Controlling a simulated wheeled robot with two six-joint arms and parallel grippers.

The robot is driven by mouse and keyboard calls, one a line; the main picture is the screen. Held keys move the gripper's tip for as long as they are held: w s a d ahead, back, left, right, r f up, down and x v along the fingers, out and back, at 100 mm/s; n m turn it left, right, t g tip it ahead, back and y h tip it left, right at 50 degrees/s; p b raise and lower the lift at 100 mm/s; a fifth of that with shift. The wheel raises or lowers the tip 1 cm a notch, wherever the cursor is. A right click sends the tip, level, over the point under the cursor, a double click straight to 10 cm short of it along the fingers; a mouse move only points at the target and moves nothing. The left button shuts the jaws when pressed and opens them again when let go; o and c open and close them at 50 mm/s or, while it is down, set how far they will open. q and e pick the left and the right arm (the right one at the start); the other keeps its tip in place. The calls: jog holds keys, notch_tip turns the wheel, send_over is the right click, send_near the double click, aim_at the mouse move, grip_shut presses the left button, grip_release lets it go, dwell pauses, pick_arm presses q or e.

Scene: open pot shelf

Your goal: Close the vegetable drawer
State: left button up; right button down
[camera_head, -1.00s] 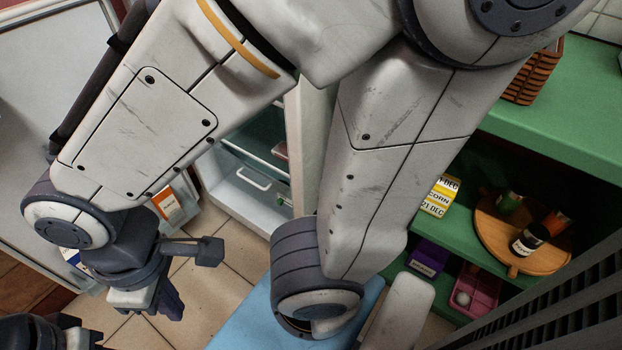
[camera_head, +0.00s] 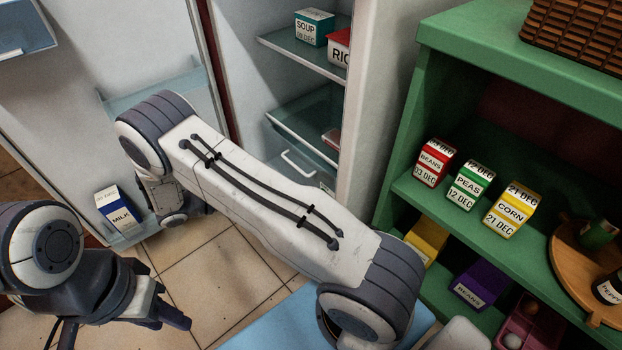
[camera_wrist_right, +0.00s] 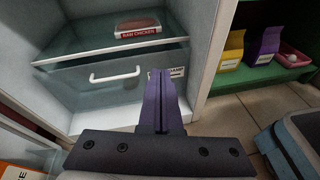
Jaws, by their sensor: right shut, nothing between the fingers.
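The vegetable drawer is a grey, see-through front (camera_wrist_right: 95,92) with a white bar handle (camera_wrist_right: 115,75), low in the fridge under a glass shelf. In the head view the drawer (camera_head: 312,166) shows beyond my right arm, partly hidden by it. I cannot tell how far it stands out. My right gripper (camera_wrist_right: 161,76) is shut and empty, right of the handle and overlapping the drawer's label in the wrist view; contact is unclear. In the head view the forearm hides it. My left gripper (camera_head: 172,315) is at the lower left, away from the drawer; its jaw gap is unclear.
Raw chicken (camera_wrist_right: 138,27) lies on the glass shelf above the drawer. The open fridge door holds a milk carton (camera_head: 115,212). A green shelf (camera_head: 455,225) with boxes stands at the right. Tiled floor (camera_head: 225,280) is clear before the fridge.

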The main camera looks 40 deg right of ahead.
aim_at(319, 168)
jog(key=w+d+f+n+t+h+b, duration=0.25)
jog(key=d+f+n, duration=0.2)
jog(key=f, duration=0.55)
jog(key=shift+m+h, duration=0.35)
jog(key=shift+m, duration=0.1)
jog(key=d+b, duration=0.1)
jog(key=d, duration=0.3)
jog(key=d+b, duration=0.2)
jog(key=d, duration=0.3)
jog(key=d+b, duration=0.1)
jog(key=d, duration=0.3)
jog(key=shift+w+d+f, duration=0.2)
jog(key=shift+w+f, duration=0.15)
jog(key=shift+w, duration=0.05)
jog(key=shift+d+r+b, duration=0.1)
jog(key=shift+d+b, duration=0.25)
jog(key=shift+d, duration=0.15)
pick_arm(q)
notch_tip(319, 168, down, 8)
pick_arm(e)
jog(key=shift+w+r, duration=0.1)
jog(key=shift+d, duration=0.1)
